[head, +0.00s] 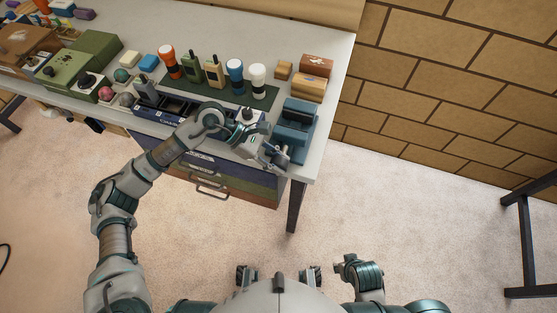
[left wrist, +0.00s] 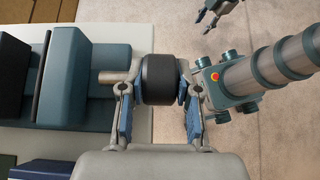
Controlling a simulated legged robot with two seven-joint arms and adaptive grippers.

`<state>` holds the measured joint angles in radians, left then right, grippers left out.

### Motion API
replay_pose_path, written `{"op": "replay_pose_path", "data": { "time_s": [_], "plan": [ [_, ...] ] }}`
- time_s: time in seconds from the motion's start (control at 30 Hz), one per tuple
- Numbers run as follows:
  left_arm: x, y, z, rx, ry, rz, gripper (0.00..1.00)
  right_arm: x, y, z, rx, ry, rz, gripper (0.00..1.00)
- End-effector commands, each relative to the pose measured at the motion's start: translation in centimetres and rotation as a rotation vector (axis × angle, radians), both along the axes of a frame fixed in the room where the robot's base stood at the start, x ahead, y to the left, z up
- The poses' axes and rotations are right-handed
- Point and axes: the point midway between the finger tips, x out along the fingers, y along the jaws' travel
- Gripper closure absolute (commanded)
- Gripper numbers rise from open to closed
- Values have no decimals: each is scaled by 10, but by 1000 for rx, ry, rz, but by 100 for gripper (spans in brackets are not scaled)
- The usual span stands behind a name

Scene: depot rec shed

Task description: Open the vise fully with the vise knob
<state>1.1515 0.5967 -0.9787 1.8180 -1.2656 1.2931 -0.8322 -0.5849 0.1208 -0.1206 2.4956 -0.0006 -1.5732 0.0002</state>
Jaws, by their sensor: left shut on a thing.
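The blue-teal vise (head: 299,112) stands at the right front corner of the workbench. In the left wrist view its blocks (left wrist: 70,75) are on the left, with a dark strip and a narrow gap between them. The vise knob (left wrist: 160,78) is a dark, ribbed cylinder on a tan shaft that runs toward the vise. My left gripper (head: 272,152) is at the front of the vise. In the left wrist view its fingers (left wrist: 158,90) are shut on the knob, one on each side. What may be my right gripper shows only partly at the top edge there.
Radios, orange, blue and white-topped torches (head: 235,76) and small wooden boxes (head: 309,87) stand behind on the workbench (head: 323,60). A green case (head: 70,78) is on the left. Drawers with handles (head: 232,180) are below.

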Motion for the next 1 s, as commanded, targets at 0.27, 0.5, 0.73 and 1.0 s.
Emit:
{"op": "replay_pose_path", "data": {
  "time_s": [0.27, 0.5, 0.73, 1.0],
  "plan": [
    [3, 2, -3, -73, 21, 8, 100, 56, 18, -2, 59, -256, 16, 60],
    [3, 3, -1, -94, 28, 8, 100, 69, 22, 3, 74, -328, 20, 60],
    [3, 3, 0, -94, 27, 9, 100, 71, 23, 4, 76, -333, 20, 60],
    [3, 2, 0, -94, 28, 6, 43, 71, 23, 3, 76, -331, 20, 60]
  ]
}}
